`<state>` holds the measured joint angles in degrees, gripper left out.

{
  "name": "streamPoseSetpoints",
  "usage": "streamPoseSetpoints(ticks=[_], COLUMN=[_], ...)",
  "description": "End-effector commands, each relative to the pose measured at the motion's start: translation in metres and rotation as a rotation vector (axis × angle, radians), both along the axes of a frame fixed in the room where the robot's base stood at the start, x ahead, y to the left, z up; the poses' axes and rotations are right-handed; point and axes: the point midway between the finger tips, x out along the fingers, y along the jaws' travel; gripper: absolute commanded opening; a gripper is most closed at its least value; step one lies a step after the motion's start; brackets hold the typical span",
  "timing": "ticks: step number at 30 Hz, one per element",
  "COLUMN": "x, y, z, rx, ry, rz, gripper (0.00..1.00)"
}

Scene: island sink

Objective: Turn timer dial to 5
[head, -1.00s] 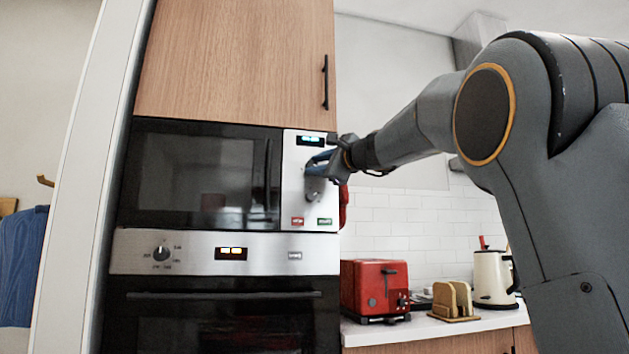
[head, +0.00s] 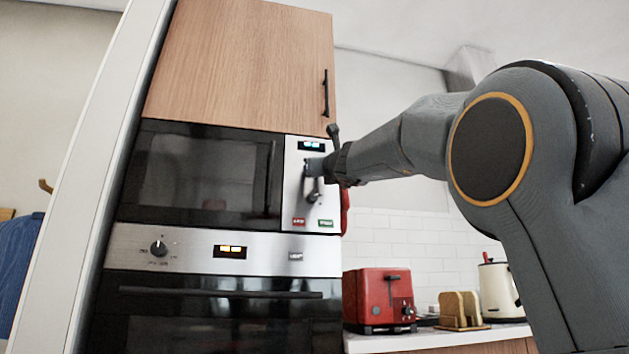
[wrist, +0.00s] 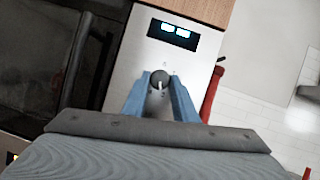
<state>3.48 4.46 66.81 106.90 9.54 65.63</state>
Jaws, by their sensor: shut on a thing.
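The microwave's timer dial (wrist: 159,80) is a dark round knob with a pale pointer mark, on the light control panel below a lit display (wrist: 172,36). My gripper (wrist: 160,88) has its two blue fingers on either side of the dial and is shut on it. In the head view my gripper (head: 312,180) is at the microwave's panel and hides most of the dial. The numbers around the dial are too small to read.
An oven (head: 215,310) is underneath. A red toaster (head: 378,298) stands on the counter at right.

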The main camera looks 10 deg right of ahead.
Motion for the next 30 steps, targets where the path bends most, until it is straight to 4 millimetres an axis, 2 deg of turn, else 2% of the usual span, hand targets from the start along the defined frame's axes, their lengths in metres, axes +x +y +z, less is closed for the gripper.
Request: streamPoseSetpoints(ticks=[6, 30], x=[0.0011, 0.0011], y=[0.0022, 0.0046], z=[-0.0025, -0.0016], rx=[0.147, 0.356], ry=[0.001, 0.001], rz=[0.001, 0.001], gripper=[0.03, 0.03])
